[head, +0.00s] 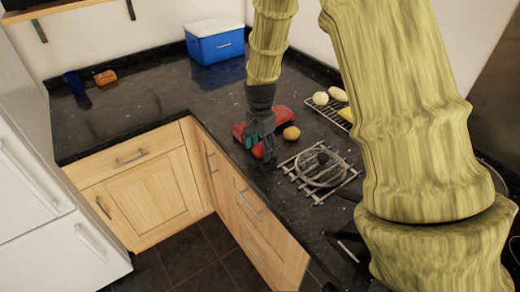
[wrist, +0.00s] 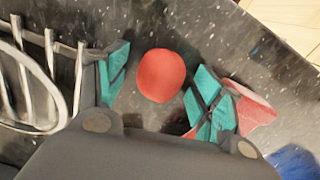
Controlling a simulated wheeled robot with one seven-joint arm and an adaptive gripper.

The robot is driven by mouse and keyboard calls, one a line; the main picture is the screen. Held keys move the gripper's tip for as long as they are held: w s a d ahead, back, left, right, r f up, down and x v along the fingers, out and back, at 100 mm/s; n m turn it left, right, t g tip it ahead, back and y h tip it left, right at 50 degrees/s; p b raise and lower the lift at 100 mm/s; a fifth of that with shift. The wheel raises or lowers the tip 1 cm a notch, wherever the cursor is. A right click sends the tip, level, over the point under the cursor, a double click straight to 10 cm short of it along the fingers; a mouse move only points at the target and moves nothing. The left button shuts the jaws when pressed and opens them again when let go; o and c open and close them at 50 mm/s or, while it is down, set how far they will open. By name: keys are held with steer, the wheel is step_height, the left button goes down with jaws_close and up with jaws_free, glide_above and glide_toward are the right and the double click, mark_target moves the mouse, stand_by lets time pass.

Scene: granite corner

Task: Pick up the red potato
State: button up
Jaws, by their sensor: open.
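The red potato (wrist: 161,75) lies on the dark granite counter. In the wrist view it sits between and slightly beyond the two teal-padded fingers of my gripper (wrist: 155,90), which are apart. In the head view the red potato (head: 258,150) shows beside the fingertips of my gripper (head: 263,145), which points down at the counter and partly hides it. I cannot tell whether a finger touches the potato.
A red object (head: 284,115) lies behind my gripper, with a yellow-brown round item (head: 291,133) beside it. A metal rack (head: 318,168) stands close on the right. A blue cooler (head: 214,40) is at the back. The counter's left part is mostly clear.

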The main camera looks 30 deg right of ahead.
steer(key=c, duration=1.1)
steer(key=shift+r, duration=0.15)
